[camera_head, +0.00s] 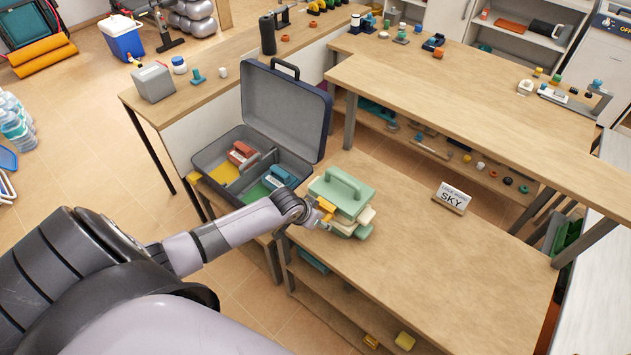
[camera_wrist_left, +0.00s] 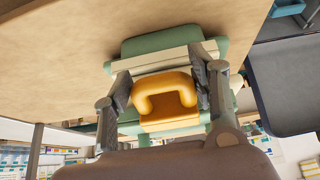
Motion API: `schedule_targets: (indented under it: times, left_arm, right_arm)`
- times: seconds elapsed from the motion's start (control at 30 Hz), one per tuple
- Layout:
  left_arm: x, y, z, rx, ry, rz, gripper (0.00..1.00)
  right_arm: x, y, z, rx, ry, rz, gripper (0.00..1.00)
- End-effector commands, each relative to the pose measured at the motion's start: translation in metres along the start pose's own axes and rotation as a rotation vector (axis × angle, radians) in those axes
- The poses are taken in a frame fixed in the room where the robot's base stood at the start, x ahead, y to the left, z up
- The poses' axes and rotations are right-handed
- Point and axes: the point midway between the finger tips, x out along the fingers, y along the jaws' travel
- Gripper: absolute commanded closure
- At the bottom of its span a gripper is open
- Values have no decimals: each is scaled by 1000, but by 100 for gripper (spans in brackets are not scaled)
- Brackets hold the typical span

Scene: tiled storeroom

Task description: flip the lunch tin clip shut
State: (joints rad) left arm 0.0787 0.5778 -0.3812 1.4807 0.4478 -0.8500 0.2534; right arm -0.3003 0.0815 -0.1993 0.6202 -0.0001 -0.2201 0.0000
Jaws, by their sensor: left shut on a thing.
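The lunch tin (camera_head: 342,188) is pale green with a cream band and a handle on its lid. It stands on the wooden table near its left corner, and it also shows in the wrist view (camera_wrist_left: 160,44). Its yellow-orange clip (camera_head: 327,207) is on the side facing my left arm. In the wrist view the clip (camera_wrist_left: 163,80) is a chunky loop standing out toward the camera. My left gripper (camera_head: 318,212) has a finger on each side of the clip and is shut on it. I cannot tell whether the clip is latched. My right gripper is out of view.
An open dark blue case (camera_head: 284,112) with small items in it stands just behind and left of the tin. A "SKY" sign (camera_head: 453,198) stands to the right on the table (camera_head: 430,265). The table's middle and front are clear.

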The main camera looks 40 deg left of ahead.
Motion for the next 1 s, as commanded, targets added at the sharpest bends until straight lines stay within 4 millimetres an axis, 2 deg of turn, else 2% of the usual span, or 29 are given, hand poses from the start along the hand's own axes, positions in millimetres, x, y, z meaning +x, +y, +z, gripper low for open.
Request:
schedule_targets:
  times: [0.1,0.4,1.0]
  left_arm:
    - [-3,1,-8,0,-87,2,75]
    - [-5,1,-14,-2,-258,2,75]
    - [-6,1,-14,0,-330,2,74]
  right_arm:
    - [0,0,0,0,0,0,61]
    - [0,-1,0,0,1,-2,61]
    - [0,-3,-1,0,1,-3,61]
